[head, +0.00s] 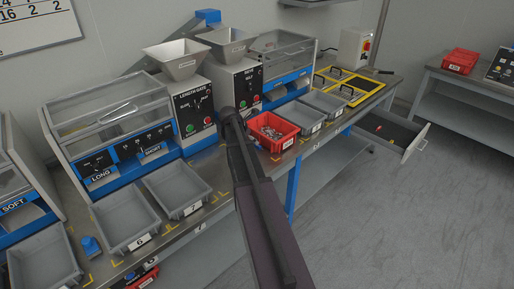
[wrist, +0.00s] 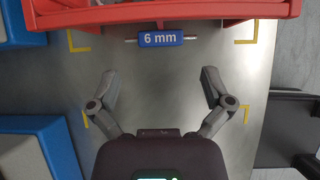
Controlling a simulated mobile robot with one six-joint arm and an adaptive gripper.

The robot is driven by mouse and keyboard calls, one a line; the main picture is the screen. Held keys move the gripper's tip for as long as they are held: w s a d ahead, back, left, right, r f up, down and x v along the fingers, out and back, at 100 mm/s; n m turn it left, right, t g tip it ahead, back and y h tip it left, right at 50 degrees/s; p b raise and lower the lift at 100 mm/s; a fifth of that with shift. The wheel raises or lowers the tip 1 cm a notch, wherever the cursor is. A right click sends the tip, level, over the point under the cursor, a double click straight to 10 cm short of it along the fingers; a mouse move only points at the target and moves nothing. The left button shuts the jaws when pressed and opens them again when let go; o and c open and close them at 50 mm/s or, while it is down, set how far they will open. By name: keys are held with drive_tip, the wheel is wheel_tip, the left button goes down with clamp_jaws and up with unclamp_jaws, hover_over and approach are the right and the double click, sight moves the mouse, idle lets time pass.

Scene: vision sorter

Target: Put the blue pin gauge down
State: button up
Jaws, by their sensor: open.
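The blue pin gauge (wrist: 161,40) lies on the metal bench top in the wrist view. It is a blue sleeve marked "6 mm" with a thin metal pin sticking out at each end. My gripper (wrist: 160,84) is open, its two fingers spread wide with bare metal between them. The gauge is ahead of the fingertips, apart from them and crosswise between their lines. In the head view my arm covers this part of the bench, and neither the gripper nor the gauge can be made out there.
A red bin (wrist: 200,16) stands just beyond the gauge. Yellow corner marks surround the gauge's area. Blue-edged housings (wrist: 38,150) are at left, and the bench edge is at right. In the head view, grey trays (head: 177,190) line the bench and a drawer (head: 405,145) stands open.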

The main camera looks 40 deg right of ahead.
drive_tip(key=shift+b+x, duration=2.05)
drive_tip(key=shift+x, duration=0.55)
drive_tip(key=shift+d+r, duration=0.1)
drive_tip(key=shift+d, duration=0.05)
drive_tip(key=c, duration=1)
drive_tip(key=shift+c, duration=0.2)
drive_tip(key=shift+r, duration=0.25)
wheel_tip(320, 180, up, 4)
drive_tip(key=p, duration=0.4)
drive_tip(key=shift+f, duration=0.15)
drive_tip(key=s+a, duration=0.3)
drive_tip(key=s, duration=0.1)
drive_tip(key=s+a, duration=0.2)
drive_tip(key=s, duration=0.3)
drive_tip(key=s+a+p, duration=0.1)
drive_tip(key=s+a, duration=0.2)
drive_tip(key=s, duration=0.1)
drive_tip(key=shift+s+a+r, duration=0.25)
drive_tip(key=shift+a+r, duration=0.05)
drive_tip(key=shift+r, duration=0.1)
